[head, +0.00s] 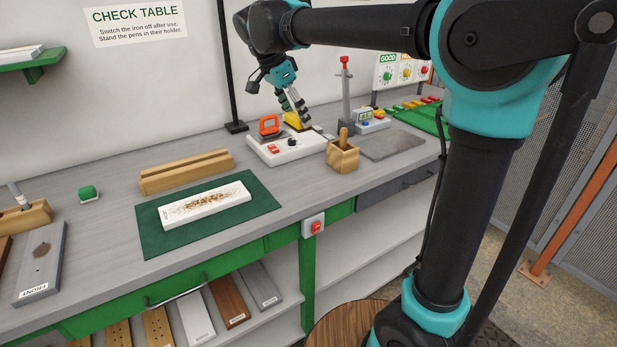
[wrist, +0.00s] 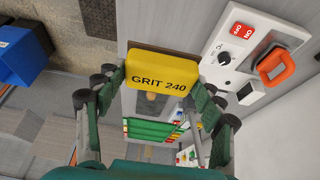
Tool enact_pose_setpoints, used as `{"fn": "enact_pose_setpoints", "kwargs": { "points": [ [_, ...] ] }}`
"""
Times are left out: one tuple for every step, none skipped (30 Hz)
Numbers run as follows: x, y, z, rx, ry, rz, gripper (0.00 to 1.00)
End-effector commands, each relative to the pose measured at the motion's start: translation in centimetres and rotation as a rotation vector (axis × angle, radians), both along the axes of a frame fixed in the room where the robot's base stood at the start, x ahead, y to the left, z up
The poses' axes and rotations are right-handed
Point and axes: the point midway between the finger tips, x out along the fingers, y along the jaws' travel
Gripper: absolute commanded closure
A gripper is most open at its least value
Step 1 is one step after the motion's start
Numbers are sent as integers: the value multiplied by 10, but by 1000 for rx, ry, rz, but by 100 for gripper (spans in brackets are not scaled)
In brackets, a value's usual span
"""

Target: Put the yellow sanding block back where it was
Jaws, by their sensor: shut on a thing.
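The yellow sanding block (head: 293,120) is between the fingers of my gripper (head: 295,111). In the head view it shows at the back right end of the white control unit (head: 287,151), partly hidden by the fingers. In the wrist view my gripper (wrist: 160,88) is shut on the sides of the block (wrist: 159,63), whose face reads GRIT 240. The control unit (wrist: 222,47) lies to the right of the block there. I cannot tell whether the block touches anything below it.
A wooden box with a handle (head: 343,156) stands right of the control unit. An orange-handled iron (head: 270,127) sits on the unit. A post with a red top (head: 346,90) stands behind.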

Motion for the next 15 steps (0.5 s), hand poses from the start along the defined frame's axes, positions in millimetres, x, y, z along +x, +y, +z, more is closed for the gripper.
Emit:
{"fn": "enact_pose_setpoints", "kwargs": {
  "points": [
    [0, 0, -11, 0, 0, 0, 59],
    [0, 0, -18, 0, 0, 0, 59],
    [0, 0, -28, 0, 0, 0, 59],
    [0, 0, -35, 0, 0, 0, 59],
    [0, 0, -43, 0, 0, 0, 59],
    [0, 0, -52, 0, 0, 0, 59],
    [0, 0, -60, 0, 0, 0, 59],
    [0, 0, -67, 0, 0, 0, 59],
    [0, 0, -77, 0, 0, 0, 59],
    [0, 0, -84, 0, 0, 0, 59],
    [0, 0, -92, 0, 0, 0, 59],
    [0, 0, -101, 0, 0, 0, 59],
    [0, 0, -108, 0, 0, 0, 59],
    [0, 0, -115, 0, 0, 0, 59],
    [0, 0, -123, 0, 0, 0, 59]
  ]
}}
